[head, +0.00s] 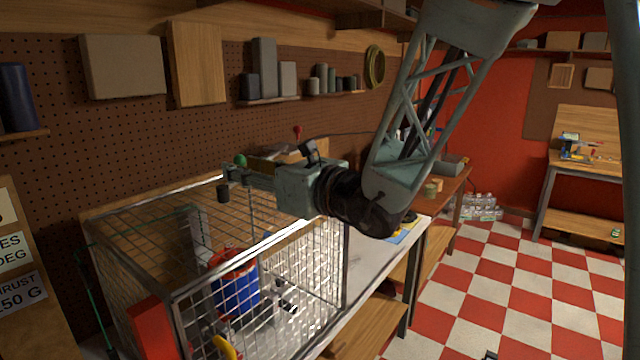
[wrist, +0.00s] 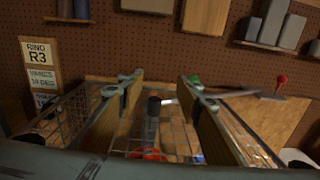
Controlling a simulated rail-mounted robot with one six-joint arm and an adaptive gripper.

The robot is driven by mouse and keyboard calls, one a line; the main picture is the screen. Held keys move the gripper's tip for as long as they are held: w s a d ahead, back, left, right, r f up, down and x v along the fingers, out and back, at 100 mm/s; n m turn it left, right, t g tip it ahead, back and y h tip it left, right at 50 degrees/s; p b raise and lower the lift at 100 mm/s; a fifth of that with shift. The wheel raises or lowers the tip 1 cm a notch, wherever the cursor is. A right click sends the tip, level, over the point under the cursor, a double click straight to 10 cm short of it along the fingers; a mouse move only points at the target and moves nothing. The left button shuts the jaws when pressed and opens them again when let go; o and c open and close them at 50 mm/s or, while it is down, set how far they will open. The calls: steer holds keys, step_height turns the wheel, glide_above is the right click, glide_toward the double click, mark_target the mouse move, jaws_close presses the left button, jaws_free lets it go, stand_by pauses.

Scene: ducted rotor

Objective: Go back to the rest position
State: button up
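My gripper (head: 238,172) reaches left over the wire cage in the head view, at about the height of the cage's top. In the wrist view its two fingers (wrist: 160,88) stand wide apart, with nothing clasped between them. A small dark cylinder (wrist: 154,104) shows in the gap, beyond or below the fingers. A dark cylinder (head: 223,193) also shows by the fingertips in the head view; I cannot tell what it is fixed to. The rest position has no visible mark.
The wire cage (head: 262,252) encloses a blue and red ducted rotor (head: 236,288). A pegboard wall (head: 210,130) with shelves and boxes stands behind. A bench (head: 380,262) extends right of the cage. The checkered floor (head: 510,270) on the right is mostly open.

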steer(key=s+n+g, duration=0.6)
steer(key=s+n, duration=0.3)
steer(key=s, duration=0.7)
steer(key=s+d+f+n+g+h+b, duration=0.1)
steer(key=s+d+f+n+g, duration=0.15)
steer(key=s, duration=0.45)
steer(key=s+d+f+n+g+h+b, duration=0.1)
steer(key=s+d+f+n, duration=0.1)
steer(key=s+d+n, duration=0.3)
steer(key=s+d+f+n+h, duration=0.3)
steer(key=s+d+h, duration=0.1)
steer(key=d, duration=0.6)
steer(key=s+d+f+n+t+h+b, duration=0.1)
steer(key=s+d+f+n+h, duration=0.2)
steer(key=s+d, duration=0.3)
steer(key=s+d+f+n+t+h, duration=0.1)
steer(key=s+d+f+n+h, duration=0.2)
steer(key=d, duration=1.2)
steer(key=s+h, duration=0.2)
steer(key=shift+s, duration=0.4)
